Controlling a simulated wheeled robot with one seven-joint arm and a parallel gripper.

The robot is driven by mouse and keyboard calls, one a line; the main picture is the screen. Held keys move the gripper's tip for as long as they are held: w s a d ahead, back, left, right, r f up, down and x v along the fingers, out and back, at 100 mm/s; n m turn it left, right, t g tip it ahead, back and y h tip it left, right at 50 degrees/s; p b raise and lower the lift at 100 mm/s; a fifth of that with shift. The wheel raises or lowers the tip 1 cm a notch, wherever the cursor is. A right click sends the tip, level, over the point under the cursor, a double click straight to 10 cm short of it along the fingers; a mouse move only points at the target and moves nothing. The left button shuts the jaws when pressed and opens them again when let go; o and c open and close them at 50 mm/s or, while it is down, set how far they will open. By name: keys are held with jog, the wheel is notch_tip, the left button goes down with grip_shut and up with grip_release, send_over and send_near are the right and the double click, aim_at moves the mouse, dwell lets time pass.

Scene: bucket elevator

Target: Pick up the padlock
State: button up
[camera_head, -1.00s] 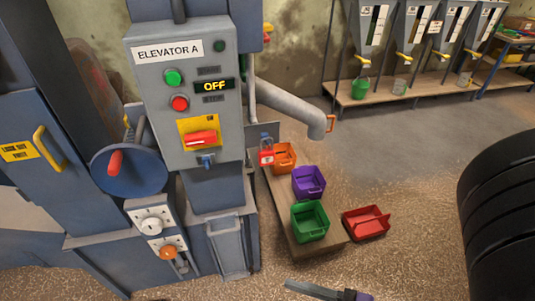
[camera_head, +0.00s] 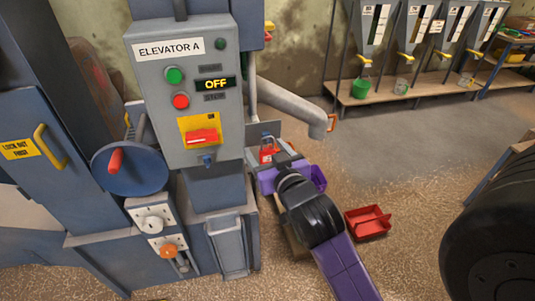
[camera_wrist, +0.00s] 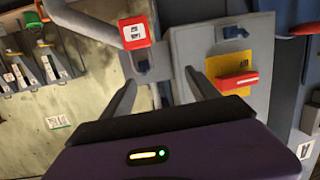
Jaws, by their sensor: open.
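The red padlock (camera_head: 268,154) hangs at the right side of the grey Elevator A control box (camera_head: 178,95). In the wrist view the padlock (camera_wrist: 134,32) shows its red body with a white label, on a grey plate (camera_wrist: 151,58). My gripper (camera_wrist: 160,76) is open and empty, with its two fingers apart. The padlock lies beyond the fingertips, above the left finger in the wrist view, and not between them. In the head view my gripper is close to the padlock, and my arm partly covers the space below it.
The red rotary switch (camera_head: 201,136) sits on a yellow plate beside the padlock. A grey pipe (camera_head: 290,105) slopes down behind it. A red bin (camera_head: 368,222) lies on the floor.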

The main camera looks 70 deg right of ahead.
aim_at(269, 157)
jog(key=shift+w+d+f+m+g+y+p, duration=0.1)
jog(key=shift+w+d+f+m+g+p, duration=0.3)
jog(key=shift+d+f, duration=0.8)
jog(key=shift+w+d+f+m+g+y+p, duration=0.25)
jog(key=shift+d+f+g, duration=0.35)
jog(key=shift+d+f, duration=0.6)
jog(key=shift+w+d+f+m+g+h+p, duration=0.25)
jog(key=shift+w+d+f+g, duration=0.4)
jog(key=shift+f, duration=0.95)
jog(key=shift+s+d, duration=0.1)
jog(key=shift+s, duration=0.05)
grip_shut()
jog(key=shift+r, duration=0.1)
